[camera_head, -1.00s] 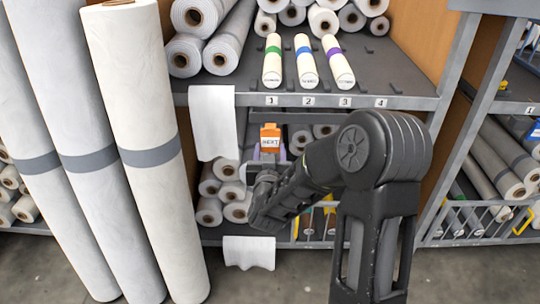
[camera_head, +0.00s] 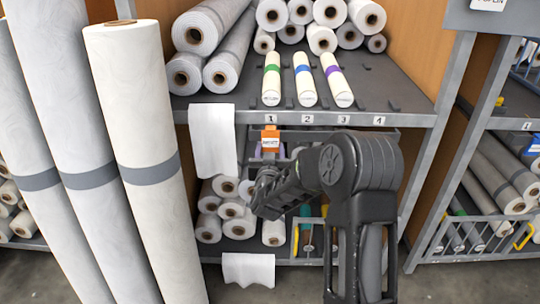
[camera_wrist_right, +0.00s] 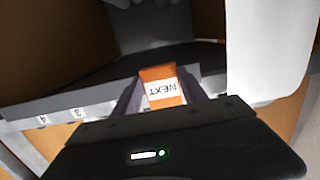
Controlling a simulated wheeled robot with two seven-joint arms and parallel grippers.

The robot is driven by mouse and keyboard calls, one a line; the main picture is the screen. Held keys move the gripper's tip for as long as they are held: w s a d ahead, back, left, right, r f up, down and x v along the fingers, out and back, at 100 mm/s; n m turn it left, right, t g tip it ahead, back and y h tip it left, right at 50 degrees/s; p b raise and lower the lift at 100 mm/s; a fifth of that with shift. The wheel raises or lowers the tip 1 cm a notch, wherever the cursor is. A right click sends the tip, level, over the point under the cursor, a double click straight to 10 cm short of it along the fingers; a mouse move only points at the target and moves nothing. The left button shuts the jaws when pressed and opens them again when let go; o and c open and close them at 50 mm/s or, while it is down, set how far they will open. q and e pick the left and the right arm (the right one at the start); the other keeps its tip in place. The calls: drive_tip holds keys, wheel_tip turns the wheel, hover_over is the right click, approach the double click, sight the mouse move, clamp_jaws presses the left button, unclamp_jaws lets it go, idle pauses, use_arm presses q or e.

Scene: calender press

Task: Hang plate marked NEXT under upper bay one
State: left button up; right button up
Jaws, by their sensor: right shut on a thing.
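The orange plate marked NEXT (camera_head: 270,138) is just below the upper shelf's front edge, under the label 1 (camera_head: 271,118). It also shows in the right wrist view (camera_wrist_right: 161,86), where the word appears upside down. My right gripper (camera_head: 269,152) is shut on the plate, with a finger on each side of it. In the head view the plate's top reaches close to the shelf edge; I cannot tell whether it touches. Upper bay one holds a cream roll with a green band (camera_head: 271,80). My left gripper is not in view.
A white sheet (camera_head: 212,140) hangs from the shelf edge just left of the plate. Rolls with blue (camera_head: 304,80) and purple (camera_head: 335,80) bands lie in bays two and three. Tall rolls (camera_head: 140,160) stand at left. More rolls (camera_head: 235,210) fill the lower shelf.

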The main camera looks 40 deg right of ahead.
drive_tip(key=shift+w+d, duration=0.45)
drive_tip(key=shift+w, duration=0.15)
drive_tip(key=shift+w+d+f, duration=0.15)
drive_tip(key=shift+w+f, duration=0.05)
drive_tip(key=shift+f, duration=0.1)
drive_tip(key=shift+f+b, duration=0.45)
drive_tip(key=shift+b, duration=0.2)
drive_tip(key=o, duration=1.4)
drive_tip(key=v, duration=0.8)
